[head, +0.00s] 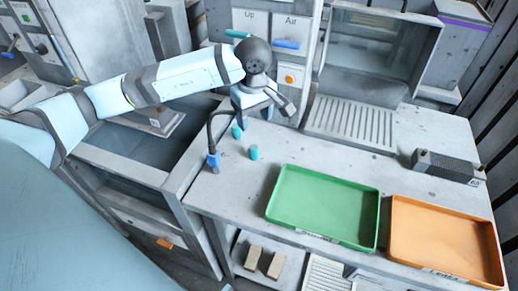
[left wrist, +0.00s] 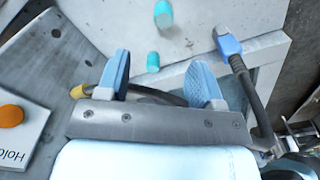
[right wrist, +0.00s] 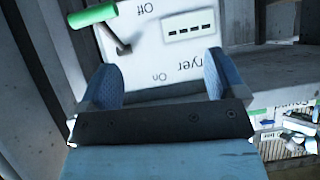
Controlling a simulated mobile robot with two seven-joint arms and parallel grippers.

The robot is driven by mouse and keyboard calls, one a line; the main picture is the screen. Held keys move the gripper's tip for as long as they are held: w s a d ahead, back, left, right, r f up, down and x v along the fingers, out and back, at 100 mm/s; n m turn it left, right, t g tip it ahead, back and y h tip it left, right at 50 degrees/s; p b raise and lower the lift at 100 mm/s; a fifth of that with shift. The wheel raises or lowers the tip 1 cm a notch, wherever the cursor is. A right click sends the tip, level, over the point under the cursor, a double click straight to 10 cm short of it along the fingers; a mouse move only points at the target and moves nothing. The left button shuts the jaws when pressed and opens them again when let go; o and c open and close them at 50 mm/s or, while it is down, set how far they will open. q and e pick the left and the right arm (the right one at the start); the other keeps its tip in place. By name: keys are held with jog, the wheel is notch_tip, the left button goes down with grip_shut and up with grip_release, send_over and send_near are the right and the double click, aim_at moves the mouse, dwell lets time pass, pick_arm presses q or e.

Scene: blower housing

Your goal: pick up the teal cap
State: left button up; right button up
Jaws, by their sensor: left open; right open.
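Two small teal cylindrical pieces stand on the grey bench. One teal piece (head: 254,153) is nearer the green tray, and another teal piece (head: 236,131) is farther back; I cannot tell which is the cap. In the left wrist view a larger-looking teal piece (left wrist: 163,14) is near the top edge, with a smaller-looking one (left wrist: 153,60) below it. My left gripper (left wrist: 160,68) is open and empty, with the smaller-looking piece showing between its fingers but apart from them. My right gripper (right wrist: 160,72) is open and empty, facing a lettered panel; it is outside the head view.
A blue nozzle (head: 214,160) on a black hose stands at the bench's left edge; it also shows in the left wrist view (left wrist: 229,42). A green tray (head: 322,238) and orange tray (head: 445,268) lie in front. A dark finned block (head: 447,167) sits right. The right wrist view shows a green-handled lever (right wrist: 93,15).

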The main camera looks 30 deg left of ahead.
aim_at(254, 148)
pick_arm(q)
notch_tip(254, 148, down, 6)
jog(key=shift+f, duration=0.15)
jog(key=f, duration=0.3)
jog(key=f+p, duration=0.1)
jog(key=shift+s+d+f, duration=0.15)
jog(key=shift+s+d, duration=0.05)
jog(key=shift+s, duration=0.15)
jog(key=shift+f, duration=0.5)
jog(key=c, duration=1)
